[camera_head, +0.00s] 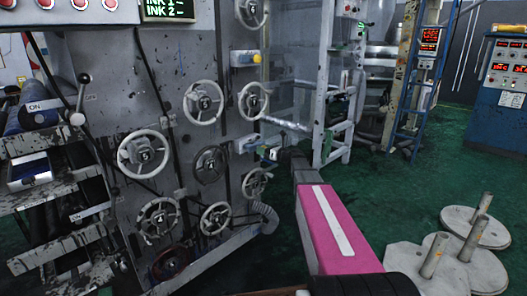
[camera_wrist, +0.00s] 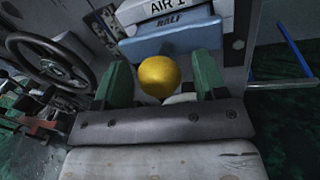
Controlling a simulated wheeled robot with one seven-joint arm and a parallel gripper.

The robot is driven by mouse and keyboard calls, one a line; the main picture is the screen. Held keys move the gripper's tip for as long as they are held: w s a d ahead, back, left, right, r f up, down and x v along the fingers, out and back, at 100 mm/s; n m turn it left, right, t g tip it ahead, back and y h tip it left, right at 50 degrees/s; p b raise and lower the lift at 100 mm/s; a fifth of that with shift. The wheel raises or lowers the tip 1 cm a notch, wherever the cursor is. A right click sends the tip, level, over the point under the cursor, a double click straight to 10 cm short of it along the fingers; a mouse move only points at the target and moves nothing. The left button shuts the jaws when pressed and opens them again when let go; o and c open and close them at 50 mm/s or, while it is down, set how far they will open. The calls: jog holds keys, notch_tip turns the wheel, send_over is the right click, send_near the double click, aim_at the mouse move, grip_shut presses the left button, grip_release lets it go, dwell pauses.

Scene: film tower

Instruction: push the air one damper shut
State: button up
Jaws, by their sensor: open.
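The air one damper shows in the wrist view as a blue slide (camera_wrist: 165,42) marked "HALF", with a yellow ball knob (camera_wrist: 160,76) on its near end. A white plate lettered "AIR 1" (camera_wrist: 168,10) sits just above it; its top is cut off. My gripper (camera_wrist: 163,82) is open, with one green finger on each side of the knob. I cannot tell whether either finger touches it. In the head view my gripper (camera_head: 262,150) reaches the right edge of the grey machine panel, and the damper there is mostly hidden.
Several handwheels (camera_head: 203,102) stick out left of my gripper; a dark one (camera_wrist: 48,55) is close in the wrist view. Round weights (camera_head: 462,270) stand on the green floor at right.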

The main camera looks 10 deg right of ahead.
jog(key=shift+w+a, duration=0.2)
jog(key=shift+a, duration=0.05)
grip_shut()
jog(key=shift+w+d+x, duration=0.15)
jog(key=shift+x, duration=0.8)
jog(key=shift+w+d+x, duration=0.1)
jog(key=shift+w+x, duration=0.05)
jog(key=shift+x, duration=0.75)
grip_release()
jog(key=shift+s, duration=0.1)
jog(key=v, duration=1.1)
